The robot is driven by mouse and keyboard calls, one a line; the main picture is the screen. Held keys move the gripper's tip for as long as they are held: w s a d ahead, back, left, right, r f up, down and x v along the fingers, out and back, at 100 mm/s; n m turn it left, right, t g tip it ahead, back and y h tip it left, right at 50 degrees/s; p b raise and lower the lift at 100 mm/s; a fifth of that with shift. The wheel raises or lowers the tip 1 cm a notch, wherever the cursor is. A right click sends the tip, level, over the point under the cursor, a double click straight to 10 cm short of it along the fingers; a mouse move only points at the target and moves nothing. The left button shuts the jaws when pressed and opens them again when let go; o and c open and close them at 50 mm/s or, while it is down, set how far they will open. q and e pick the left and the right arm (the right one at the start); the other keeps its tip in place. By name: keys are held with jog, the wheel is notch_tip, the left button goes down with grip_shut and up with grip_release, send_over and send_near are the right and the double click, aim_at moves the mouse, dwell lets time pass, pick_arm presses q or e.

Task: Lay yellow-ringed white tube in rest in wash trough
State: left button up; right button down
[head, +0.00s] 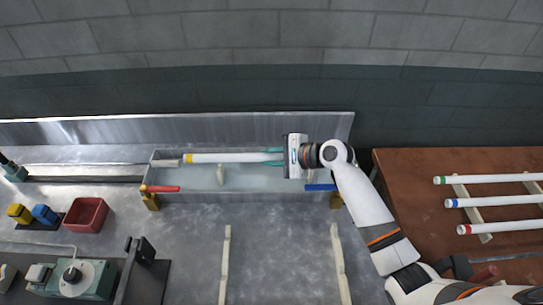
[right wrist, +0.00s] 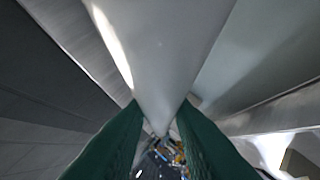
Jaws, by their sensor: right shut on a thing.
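The yellow-ringed white tube (head: 228,157) lies level, left to right, over the back part of the wash trough (head: 203,198), with its yellow ring near the left end. My right gripper (head: 270,157) is shut on its right part, green fingers either side. In the right wrist view the tube (right wrist: 160,50) runs between the green fingers (right wrist: 160,125). My left gripper is out of view.
A red piece (head: 162,188) and a blue piece (head: 320,187) sit at the trough's front edge. A metal backsplash (head: 110,130) stands behind. White tubes (head: 490,203) lie on the brown table at right. A red bin (head: 86,214) stands at left. Pale strips (head: 225,265) lie in front.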

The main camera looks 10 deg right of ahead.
jog(key=shift+f, duration=0.4)
jog(key=shift+f, duration=0.15)
jog(key=c, duration=1.2)
grip_release()
jog(key=shift+c, duration=0.2)
jog(key=b+v, duration=0.1)
jog(key=v, duration=1.1)
jog(key=shift+r, duration=0.55)
